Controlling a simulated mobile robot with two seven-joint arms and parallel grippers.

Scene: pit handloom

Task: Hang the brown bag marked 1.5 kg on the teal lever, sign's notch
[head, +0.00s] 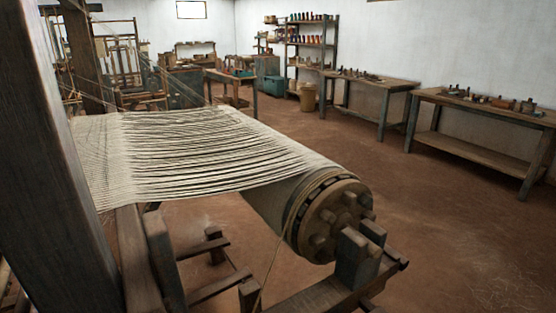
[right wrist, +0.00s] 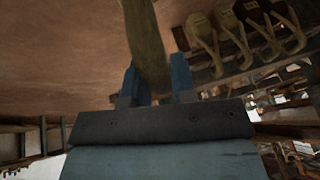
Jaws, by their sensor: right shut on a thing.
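My right gripper (right wrist: 156,82) shows in the right wrist view with its two blue fingers on either side of an olive-brown strap-like piece (right wrist: 148,38). It is shut on this piece, which runs up out of the frame. Whether it belongs to the brown bag marked 1.5 kg cannot be told, as no marking shows. In the head view neither gripper shows, and I cannot make out the teal lever or its sign's notch there.
Several looped tan and dark pieces (right wrist: 232,38) hang in a row along a beam, right of my right gripper. In the head view a loom's warp (head: 190,155) runs to a large roller with a pegged end (head: 335,220). Workbenches (head: 480,155) line the right wall; brown floor between is clear.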

